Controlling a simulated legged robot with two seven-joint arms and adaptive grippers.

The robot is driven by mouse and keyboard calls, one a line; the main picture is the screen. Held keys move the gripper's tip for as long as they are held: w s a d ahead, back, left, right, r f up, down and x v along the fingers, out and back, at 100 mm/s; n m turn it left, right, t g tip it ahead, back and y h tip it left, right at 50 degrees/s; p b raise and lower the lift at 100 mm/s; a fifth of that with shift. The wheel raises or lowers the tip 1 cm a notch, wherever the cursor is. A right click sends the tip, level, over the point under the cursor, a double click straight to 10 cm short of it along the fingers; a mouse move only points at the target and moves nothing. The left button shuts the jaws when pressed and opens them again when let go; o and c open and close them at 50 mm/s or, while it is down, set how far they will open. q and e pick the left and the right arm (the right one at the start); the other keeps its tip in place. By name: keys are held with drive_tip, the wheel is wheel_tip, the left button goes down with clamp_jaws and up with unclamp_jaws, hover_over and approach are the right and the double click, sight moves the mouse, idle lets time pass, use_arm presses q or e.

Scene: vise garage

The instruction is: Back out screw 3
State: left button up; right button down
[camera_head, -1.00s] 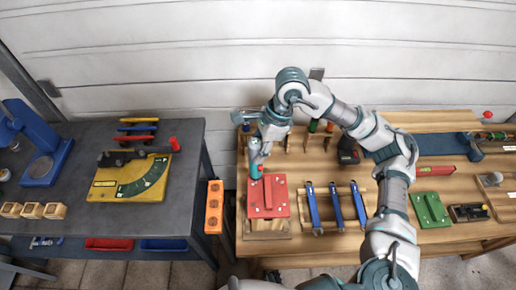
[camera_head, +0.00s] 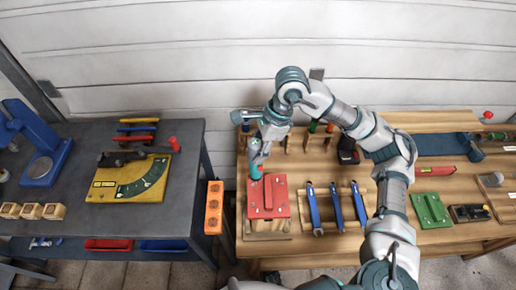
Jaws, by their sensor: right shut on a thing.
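A red plate (camera_head: 268,198) with small pale screws lies on a wooden block near the left end of the wooden bench. Which screw is number 3 cannot be told. My right gripper (camera_head: 257,154) is shut on a teal tool, a driver (camera_head: 255,172), held roughly upright over the plate's far left corner. The tool's tip and the screw there are hidden or too small, so contact cannot be told. My left gripper is not in view.
Several blue-handled wrenches (camera_head: 336,208) lie right of the plate. A green plate (camera_head: 431,210) lies farther right. An orange strip (camera_head: 213,207) hangs between the wooden bench (camera_head: 345,240) and the dark table (camera_head: 95,218). A tool rack stands behind.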

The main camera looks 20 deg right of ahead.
use_arm(q)
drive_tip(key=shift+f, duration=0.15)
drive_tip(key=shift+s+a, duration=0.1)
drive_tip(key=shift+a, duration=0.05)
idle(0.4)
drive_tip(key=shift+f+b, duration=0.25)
drive_tip(key=shift+b, duration=0.15)
idle(0.3)
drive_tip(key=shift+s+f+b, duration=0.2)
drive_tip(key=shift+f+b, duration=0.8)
idle(5.6)
